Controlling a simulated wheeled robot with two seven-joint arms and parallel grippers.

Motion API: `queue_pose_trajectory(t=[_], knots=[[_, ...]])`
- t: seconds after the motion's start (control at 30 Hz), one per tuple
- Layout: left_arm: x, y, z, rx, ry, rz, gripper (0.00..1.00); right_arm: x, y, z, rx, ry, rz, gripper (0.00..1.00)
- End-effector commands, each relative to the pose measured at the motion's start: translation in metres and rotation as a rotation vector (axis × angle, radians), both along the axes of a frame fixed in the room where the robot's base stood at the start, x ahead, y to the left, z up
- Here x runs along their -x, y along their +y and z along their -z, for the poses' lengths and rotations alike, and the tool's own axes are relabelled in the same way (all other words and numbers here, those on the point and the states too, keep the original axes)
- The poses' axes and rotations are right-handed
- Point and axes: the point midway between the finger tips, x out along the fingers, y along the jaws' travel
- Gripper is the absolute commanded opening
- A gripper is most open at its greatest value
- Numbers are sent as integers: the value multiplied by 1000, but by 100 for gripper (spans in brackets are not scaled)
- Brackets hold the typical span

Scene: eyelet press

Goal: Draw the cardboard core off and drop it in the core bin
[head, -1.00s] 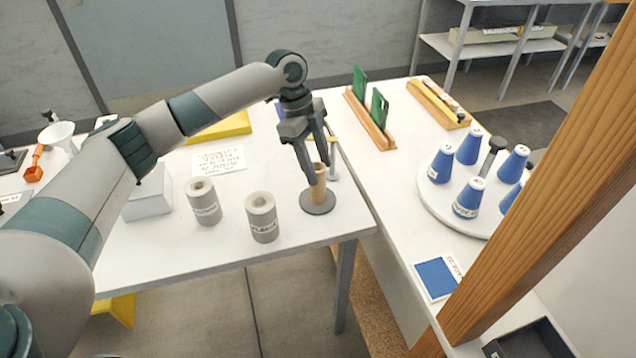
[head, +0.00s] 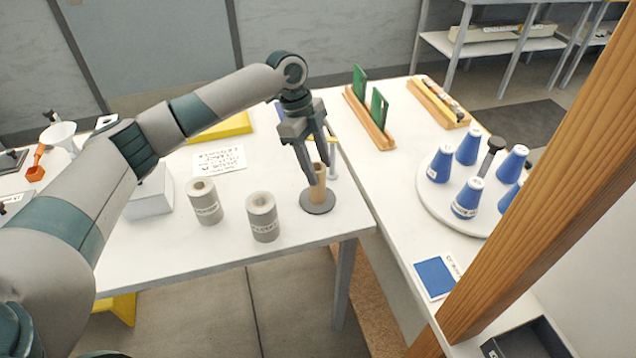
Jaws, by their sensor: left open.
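The tan cardboard core (head: 317,188) stands upright on a dark round base (head: 318,208) near the front right corner of the white table. My left gripper (head: 318,170) points down at the top of the core, open, with its fingers on either side of it. I cannot tell whether the fingers touch the core. A dark open bin (head: 530,342) with a white label shows at the bottom right, cut by the frame edge. Its label is too small to read, so I cannot tell if it is the core bin. My right gripper is not in view.
Two grey rolls (head: 204,202) stand left of the base. A turntable (head: 440,205) with blue cones is on the right table. A wooden post (head: 545,165) crosses the right side. Wooden racks (head: 372,125) stand behind. A gap separates the two tables at the front.

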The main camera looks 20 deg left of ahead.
Motion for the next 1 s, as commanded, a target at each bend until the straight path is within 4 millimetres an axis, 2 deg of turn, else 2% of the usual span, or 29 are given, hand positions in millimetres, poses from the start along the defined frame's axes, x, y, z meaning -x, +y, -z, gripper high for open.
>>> queue_pose_trajectory(t=[0.33,0.7,0.73,0.9,1.0], knots=[[0,0,-1,1,1,0,46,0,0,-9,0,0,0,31],[0,0,0,0,0,0,46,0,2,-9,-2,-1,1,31],[0,0,0,0,0,0,44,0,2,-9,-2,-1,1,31],[0,0,0,0,0,0,6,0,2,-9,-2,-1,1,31],[0,0,0,0,0,0,6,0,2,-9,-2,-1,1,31]])
